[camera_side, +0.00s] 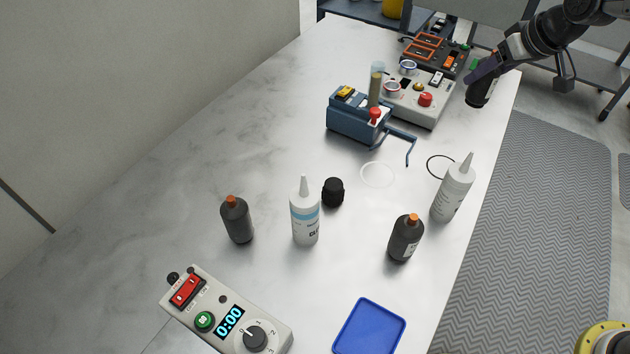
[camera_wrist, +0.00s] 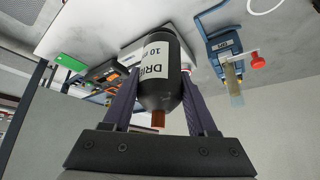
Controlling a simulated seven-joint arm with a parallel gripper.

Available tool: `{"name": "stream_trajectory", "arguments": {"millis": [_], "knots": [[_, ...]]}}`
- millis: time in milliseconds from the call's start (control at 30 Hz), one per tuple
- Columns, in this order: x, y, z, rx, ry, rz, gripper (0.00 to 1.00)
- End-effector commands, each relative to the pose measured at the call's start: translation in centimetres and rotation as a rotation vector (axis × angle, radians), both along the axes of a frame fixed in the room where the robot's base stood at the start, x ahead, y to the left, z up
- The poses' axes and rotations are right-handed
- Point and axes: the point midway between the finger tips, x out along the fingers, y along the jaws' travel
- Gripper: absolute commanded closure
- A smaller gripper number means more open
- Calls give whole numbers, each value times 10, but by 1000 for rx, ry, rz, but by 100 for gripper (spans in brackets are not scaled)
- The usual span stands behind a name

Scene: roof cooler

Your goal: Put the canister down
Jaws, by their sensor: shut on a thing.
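A dark canister with a white label and a brown tip (camera_wrist: 160,62) is between the two fingers of my gripper (camera_wrist: 157,95) in the wrist view. The tip points toward the gripper's palm. In the side view, my gripper (camera_side: 480,76) is at the upper right, shut on the canister (camera_side: 479,94), which shows as a dark cylinder near the table's right edge. I cannot tell its height above the table. Two similar dark bottles with orange caps, one on the left (camera_side: 237,220) and one on the right (camera_side: 405,238), stand upright on the white table (camera_side: 270,130).
White nozzle bottles (camera_side: 305,215) (camera_side: 453,190), a small black jar (camera_side: 333,192) and a blue tray (camera_side: 369,327) are on the table. A timer box (camera_side: 228,312) is at the front. A blue device (camera_side: 352,118) and grey control box (camera_side: 415,105) stand near the back. The left middle is clear.

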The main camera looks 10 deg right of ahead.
Motion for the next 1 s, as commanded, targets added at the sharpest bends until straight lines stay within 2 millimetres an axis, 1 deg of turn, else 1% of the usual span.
{"name": "stream_trajectory", "arguments": {"millis": [33,67,100,167,200,267,300,367,400,500,600,633,700,800,900,1000], "knots": [[-2,30,2,0,-5,49,100],[-4,45,2,-2,-4,74,100],[-7,64,2,-2,-6,107,100],[-13,94,2,-4,-6,158,100],[-18,113,2,-7,-8,192,100],[-26,141,3,-8,-9,244,100],[-33,160,3,-10,-11,281,100],[-45,187,3,-13,-13,335,100],[-53,205,3,-15,-14,372,100],[-75,245,3,-21,-18,463,100],[-97,277,3,-25,-20,540,100],[-103,285,3,-25,-20,558,100],[-114,300,2,-25,-20,595,100],[-126,314,2,-25,-20,629,100],[-130,322,0,-25,-20,645,100],[-124,332,-5,-26,-19,650,100]]}}
